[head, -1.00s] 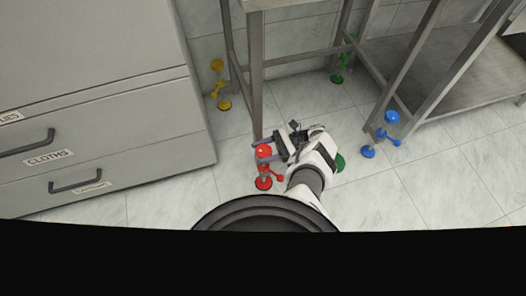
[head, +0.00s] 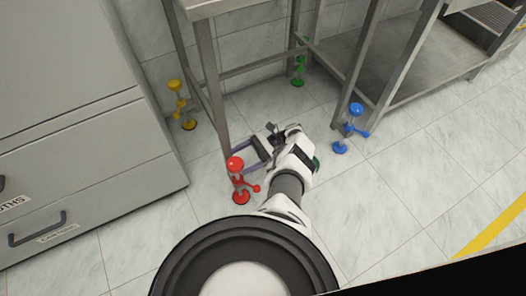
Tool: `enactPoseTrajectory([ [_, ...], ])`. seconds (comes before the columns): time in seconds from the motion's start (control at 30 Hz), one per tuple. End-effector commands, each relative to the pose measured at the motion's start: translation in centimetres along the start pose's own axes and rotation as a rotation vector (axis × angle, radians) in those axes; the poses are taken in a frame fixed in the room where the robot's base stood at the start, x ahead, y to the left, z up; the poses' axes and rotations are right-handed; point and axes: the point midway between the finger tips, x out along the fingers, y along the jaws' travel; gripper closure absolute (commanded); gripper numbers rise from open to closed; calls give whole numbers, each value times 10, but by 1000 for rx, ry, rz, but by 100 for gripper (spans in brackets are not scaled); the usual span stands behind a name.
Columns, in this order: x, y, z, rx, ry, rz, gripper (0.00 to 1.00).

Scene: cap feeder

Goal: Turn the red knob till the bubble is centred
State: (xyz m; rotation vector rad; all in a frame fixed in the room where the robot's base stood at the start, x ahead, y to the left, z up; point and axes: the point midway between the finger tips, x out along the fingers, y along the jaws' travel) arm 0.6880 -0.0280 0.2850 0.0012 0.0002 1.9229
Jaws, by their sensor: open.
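The red knob (head: 236,163) is the round top of a red leveling foot, which has a side arm with a small ball and a round red base (head: 241,197) on the floor. It stands by the near leg of the metal stand (head: 211,90). My gripper (head: 247,157) is open, low beside the red knob, its fingers pointing left. The knob overlaps the fingers in the head view, so I cannot tell whether they touch or surround it. No bubble can be made out.
Yellow (head: 175,86), green (head: 300,67) and blue (head: 355,110) feet stand at the stand's other legs. A grey drawer cabinet (head: 85,130) is close on the left. Tiled floor (head: 400,190) is open on the right, with a yellow line (head: 492,228) farther right.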

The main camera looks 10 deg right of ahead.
Motion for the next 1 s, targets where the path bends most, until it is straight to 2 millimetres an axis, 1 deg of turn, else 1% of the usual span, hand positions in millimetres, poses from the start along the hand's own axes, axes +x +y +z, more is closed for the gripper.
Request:
enactPoseTrajectory([
  [0.03,-9,0,-8,-2,1,-2,27],
  [0.1,-20,0,-7,-2,1,-2,27],
  [0.37,-49,0,-7,-2,1,-1,27],
  [0.63,-73,-1,-7,-3,1,-1,27],
  [1.0,-94,-1,-5,-2,-1,-1,27],
])
